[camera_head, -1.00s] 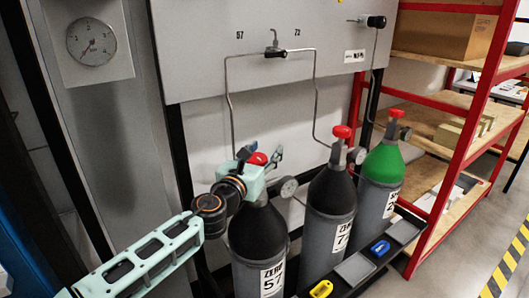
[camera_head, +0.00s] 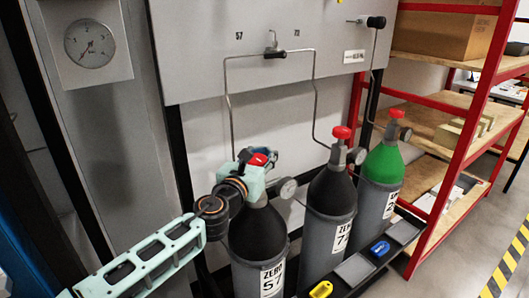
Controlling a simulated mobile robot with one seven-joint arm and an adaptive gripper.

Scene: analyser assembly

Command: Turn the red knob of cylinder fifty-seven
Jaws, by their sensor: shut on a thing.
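Cylinder fifty-seven (camera_head: 256,237) is the leftmost cylinder, dark with a black top and a white label reading ZERO 57. Its red knob (camera_head: 259,159) sits on top and is partly hidden by my gripper. My gripper (camera_head: 264,158) comes in from the left on my pale green arm and is shut on the red knob. A round gauge (camera_head: 287,189) stands at the right of the valve.
A second black-topped cylinder (camera_head: 332,208) with a red knob (camera_head: 341,133) stands to the right. A green-topped cylinder (camera_head: 381,180) is beyond it. Metal pipes (camera_head: 318,95) run up to the grey panel (camera_head: 210,50). A red-framed shelf (camera_head: 465,130) is at the right.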

